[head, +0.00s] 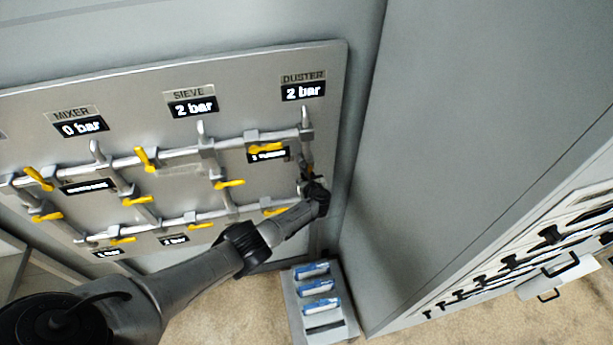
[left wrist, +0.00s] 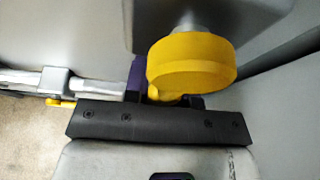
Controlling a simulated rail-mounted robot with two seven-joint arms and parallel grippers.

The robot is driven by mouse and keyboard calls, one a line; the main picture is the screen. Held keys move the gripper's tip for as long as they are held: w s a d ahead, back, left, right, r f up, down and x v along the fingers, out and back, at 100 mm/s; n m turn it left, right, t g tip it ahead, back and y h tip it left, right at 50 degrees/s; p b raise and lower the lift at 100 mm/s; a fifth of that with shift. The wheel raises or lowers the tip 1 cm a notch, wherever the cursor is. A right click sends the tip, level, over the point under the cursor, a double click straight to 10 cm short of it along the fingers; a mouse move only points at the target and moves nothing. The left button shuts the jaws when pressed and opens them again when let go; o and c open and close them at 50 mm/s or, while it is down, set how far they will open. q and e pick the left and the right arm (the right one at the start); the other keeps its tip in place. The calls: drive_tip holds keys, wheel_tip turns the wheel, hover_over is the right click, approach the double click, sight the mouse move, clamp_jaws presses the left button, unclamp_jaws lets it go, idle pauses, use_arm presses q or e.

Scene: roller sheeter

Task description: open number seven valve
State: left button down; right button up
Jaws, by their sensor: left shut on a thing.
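A grey panel (head: 335,100) carries pipes with several yellow valve handles. My left gripper (head: 312,185) is at the panel's right end, below the DUSTER display (head: 303,92). It is shut on a yellow valve handle, mostly hidden by the gripper in the head view; a sliver of yellow shows just above. In the left wrist view a large round yellow handle end (left wrist: 190,62) sits in front of the gripper (left wrist: 165,97), with yellow between its fingers. I cannot read a number seven on any valve. My right gripper is not in view.
The MIXER display (head: 81,127) reads 0 bar; the SIEVE display (head: 193,107) and DUSTER read 2 bar. A tall grey cabinet wall (head: 450,130) stands close right of the panel. A grey holder (head: 340,318) with blue-and-white items stands on the floor below.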

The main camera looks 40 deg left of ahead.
use_arm(q)
drive_tip(key=shift+s+a, duration=0.1)
idle(0.4)
drive_tip(key=c, duration=0.9)
unclamp_jaws()
drive_tip(key=shift+c, duration=0.2)
drive_tip(key=p+v, duration=0.5)
drive_tip(key=v, duration=0.8)
drive_tip(key=shift+s+d+r, duration=0.15)
drive_tip(key=shift+d, duration=0.2)
